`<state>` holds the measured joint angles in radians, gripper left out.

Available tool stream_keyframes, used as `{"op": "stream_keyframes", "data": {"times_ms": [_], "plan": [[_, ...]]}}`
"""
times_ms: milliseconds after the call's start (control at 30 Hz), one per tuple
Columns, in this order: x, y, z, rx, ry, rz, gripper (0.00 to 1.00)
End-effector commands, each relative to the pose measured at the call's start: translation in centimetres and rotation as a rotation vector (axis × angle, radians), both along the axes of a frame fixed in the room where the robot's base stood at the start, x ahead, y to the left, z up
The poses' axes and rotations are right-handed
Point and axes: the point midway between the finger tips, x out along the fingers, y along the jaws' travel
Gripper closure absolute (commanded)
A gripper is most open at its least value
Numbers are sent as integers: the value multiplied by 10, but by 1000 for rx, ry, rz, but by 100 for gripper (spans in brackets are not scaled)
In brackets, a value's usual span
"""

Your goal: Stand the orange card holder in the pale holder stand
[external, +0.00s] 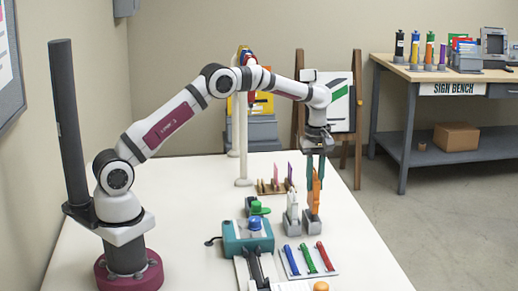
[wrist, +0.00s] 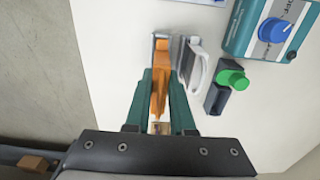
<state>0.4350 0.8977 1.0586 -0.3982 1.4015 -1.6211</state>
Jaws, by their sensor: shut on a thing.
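The orange card holder (external: 314,197) is upright between the teal fingers of my gripper (external: 316,168), which is shut on its upper part. In the wrist view the orange holder (wrist: 159,92) runs between the fingers (wrist: 160,108). Its lower end meets a pale grey stand (external: 312,225) on the white table. I cannot tell whether it is fully seated in the stand or just at its top. Little of that stand shows past the holder in the wrist view.
A white holder (external: 293,207) stands in a grey base close on the left; it also shows in the wrist view (wrist: 197,65). A teal machine with a blue knob (external: 248,238), a green-knobbed device (external: 258,208), a tray of coloured pens (external: 309,259) and a wooden card rack (external: 270,188) are nearby.

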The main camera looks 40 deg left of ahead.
Motion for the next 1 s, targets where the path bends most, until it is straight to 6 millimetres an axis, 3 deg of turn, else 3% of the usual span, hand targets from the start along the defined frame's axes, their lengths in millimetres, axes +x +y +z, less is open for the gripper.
{"op": "stream_keyframes", "data": {"times_ms": [500,1000], "plan": [[0,0,-40,0,0,0,100],[0,0,-47,0,0,-1,100]]}}
